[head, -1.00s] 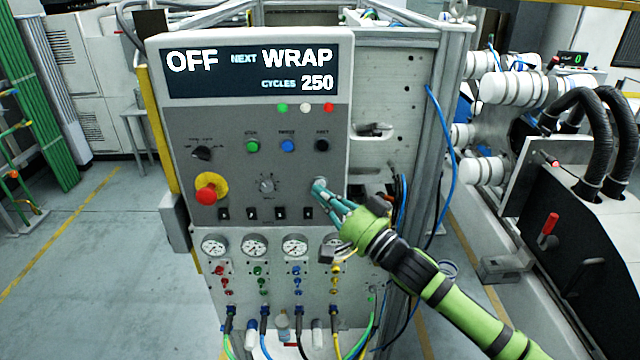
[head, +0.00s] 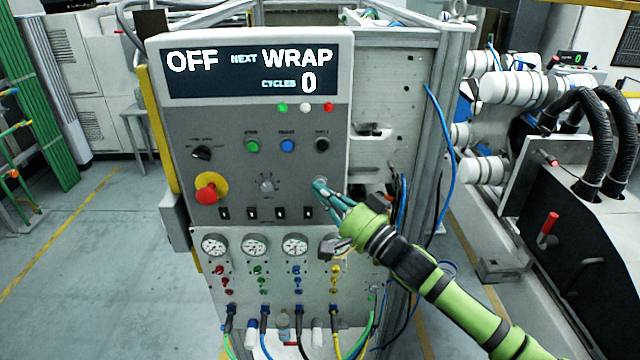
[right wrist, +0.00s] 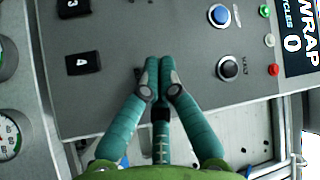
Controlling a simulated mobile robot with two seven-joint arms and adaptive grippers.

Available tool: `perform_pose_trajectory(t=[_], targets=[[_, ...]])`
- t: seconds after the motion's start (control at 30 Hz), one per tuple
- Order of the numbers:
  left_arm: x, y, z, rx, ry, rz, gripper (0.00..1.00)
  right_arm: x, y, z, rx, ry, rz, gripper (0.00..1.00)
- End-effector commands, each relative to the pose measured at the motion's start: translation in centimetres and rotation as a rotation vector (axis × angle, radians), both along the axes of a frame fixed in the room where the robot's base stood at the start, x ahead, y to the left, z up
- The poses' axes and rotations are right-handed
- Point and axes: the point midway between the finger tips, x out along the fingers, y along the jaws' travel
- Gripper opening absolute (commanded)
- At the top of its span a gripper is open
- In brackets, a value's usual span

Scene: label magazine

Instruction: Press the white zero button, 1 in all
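The white zero button (head: 320,181) shows as a small pale spot at the lower right of the grey control panel (head: 230,125). My right gripper (head: 318,186) has its teal fingertips at it and covers part of it; I cannot tell whether they touch. In the right wrist view, the fingers of my right gripper (right wrist: 159,62) are closed together against the panel face, and the button is hidden. The display (head: 235,82) reads OFF, NEXT WRAP, CYCLES 0. My left gripper is not in view.
Green (head: 252,146), blue (head: 288,146) and black (head: 322,145) buttons sit above. A red emergency stop (head: 206,195) and a selector knob (head: 267,186) lie to the left. Pressure gauges (head: 255,245) and hoses are below. A metal frame post (head: 442,140) stands right.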

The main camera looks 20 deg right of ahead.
Motion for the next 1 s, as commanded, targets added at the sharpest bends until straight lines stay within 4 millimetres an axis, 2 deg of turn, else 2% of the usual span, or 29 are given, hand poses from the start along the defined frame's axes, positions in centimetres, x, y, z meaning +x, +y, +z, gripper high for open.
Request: perform_pose_trajectory(t=[0.43, 0.77, 1.0], targets=[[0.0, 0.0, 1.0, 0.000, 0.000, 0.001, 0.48, -1.4, 0.4, 0.2, 0.002, -0.001, 0.000, 0.00], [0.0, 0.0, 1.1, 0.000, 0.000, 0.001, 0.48, -1.6, 0.5, 0.1, 0.002, -0.001, 0.000, 0.00], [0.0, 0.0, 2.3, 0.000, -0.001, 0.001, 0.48, -3.7, 1.1, 0.2, 0.003, 0.001, 0.001, 0.00]])
